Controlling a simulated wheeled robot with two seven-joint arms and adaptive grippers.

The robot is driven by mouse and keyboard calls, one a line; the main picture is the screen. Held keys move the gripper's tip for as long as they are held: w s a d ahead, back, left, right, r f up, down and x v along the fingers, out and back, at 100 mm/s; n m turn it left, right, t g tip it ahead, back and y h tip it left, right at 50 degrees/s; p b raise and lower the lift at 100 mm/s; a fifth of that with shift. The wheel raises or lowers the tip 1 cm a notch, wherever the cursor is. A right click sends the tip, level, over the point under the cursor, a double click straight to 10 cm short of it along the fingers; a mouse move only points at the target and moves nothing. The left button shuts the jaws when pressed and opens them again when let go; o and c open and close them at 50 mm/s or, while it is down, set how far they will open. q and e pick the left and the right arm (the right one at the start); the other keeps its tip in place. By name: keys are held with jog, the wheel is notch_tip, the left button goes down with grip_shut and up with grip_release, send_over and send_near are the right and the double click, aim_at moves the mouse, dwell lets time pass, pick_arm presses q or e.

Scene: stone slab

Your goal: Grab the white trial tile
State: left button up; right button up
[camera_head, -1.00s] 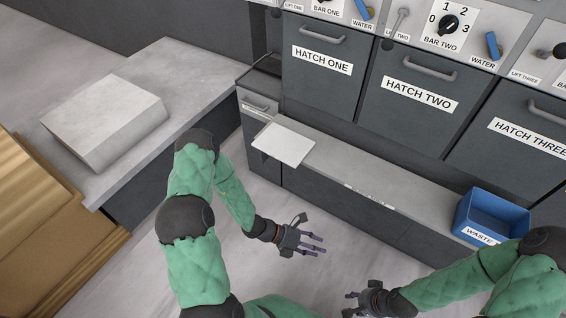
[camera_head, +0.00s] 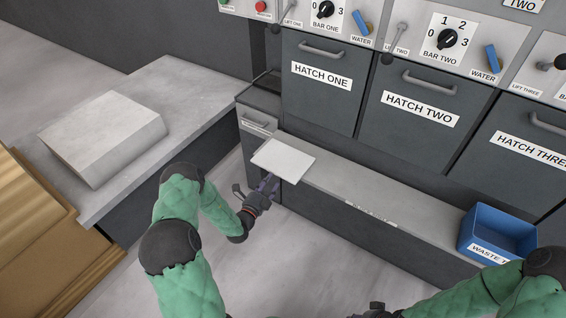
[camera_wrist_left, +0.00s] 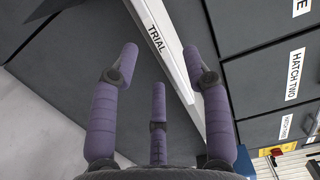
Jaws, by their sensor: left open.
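The white tile (camera_head: 283,160) lies flat on the left end of the grey ledge (camera_head: 335,186), below hatch one. My left gripper (camera_head: 268,184) is open and empty, with its fingers just in front of and below the tile's front edge. I cannot tell whether they touch it. In the left wrist view the spread fingers of the left gripper (camera_wrist_left: 160,65) point at a pale edge with a label reading TRIAL (camera_wrist_left: 157,40). I cannot tell there whether that edge is tile or ledge. My right gripper (camera_head: 376,312) is mostly cut off at the bottom edge.
A blue waste bin (camera_head: 496,232) stands at the ledge's right end. Hatch one (camera_head: 322,100) and hatch two (camera_head: 410,125) are closed above the ledge. A pale stone block (camera_head: 103,135) sits on the left counter (camera_head: 165,95). The floor in front of the ledge is clear.

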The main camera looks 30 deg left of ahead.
aim_at(276, 171)
pick_arm(q)
jog(key=w+b, duration=0.2)
jog(key=w, duration=0.3)
jog(key=shift+f+b, duration=0.2)
jog(key=shift+b, duration=0.15)
jog(key=shift+w+a+r, duration=0.1)
jog(key=shift+w, duration=0.5)
grip_shut()
jog(key=shift+r, duration=0.1)
